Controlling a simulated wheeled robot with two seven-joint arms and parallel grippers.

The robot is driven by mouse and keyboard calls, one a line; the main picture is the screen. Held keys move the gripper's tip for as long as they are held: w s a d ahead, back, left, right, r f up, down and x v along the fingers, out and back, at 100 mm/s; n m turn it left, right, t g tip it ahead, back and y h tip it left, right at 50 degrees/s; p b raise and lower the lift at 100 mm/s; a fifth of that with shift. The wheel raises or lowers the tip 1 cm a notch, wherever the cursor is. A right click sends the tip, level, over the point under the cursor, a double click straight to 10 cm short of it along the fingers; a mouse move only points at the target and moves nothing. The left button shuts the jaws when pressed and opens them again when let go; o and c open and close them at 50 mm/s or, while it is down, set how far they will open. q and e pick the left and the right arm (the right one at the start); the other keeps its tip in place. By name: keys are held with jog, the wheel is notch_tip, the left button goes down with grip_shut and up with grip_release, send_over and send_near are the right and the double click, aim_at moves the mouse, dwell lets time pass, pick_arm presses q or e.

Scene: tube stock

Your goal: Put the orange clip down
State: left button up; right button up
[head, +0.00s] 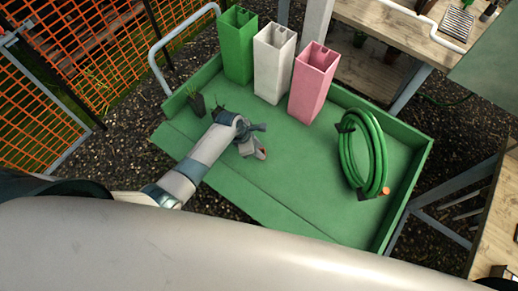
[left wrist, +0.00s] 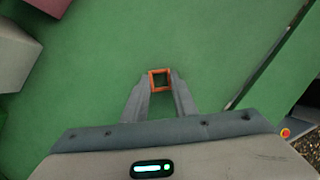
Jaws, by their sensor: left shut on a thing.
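The orange clip (left wrist: 153,73) is a small square orange frame. It sits between the tips of my left gripper (left wrist: 160,82) in the left wrist view, with the green cart bed behind it. In the head view my left gripper (head: 262,152) is over the middle-left of the green cart (head: 300,192), in front of the tubes. The gripper is shut on the clip. I cannot tell whether the clip touches the bed. My right gripper is not in view.
Green (head: 237,48), white (head: 272,65) and pink (head: 312,85) square tubes stand along the cart's back. A coiled green hose (head: 375,155) stands at right. A small potted plant (head: 198,105) is at left. The bed between gripper and hose is clear.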

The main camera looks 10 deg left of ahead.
pick_arm(q)
jog(key=o, duration=1)
jog(key=shift+f, duration=0.1)
jog(key=v, duration=1.2)
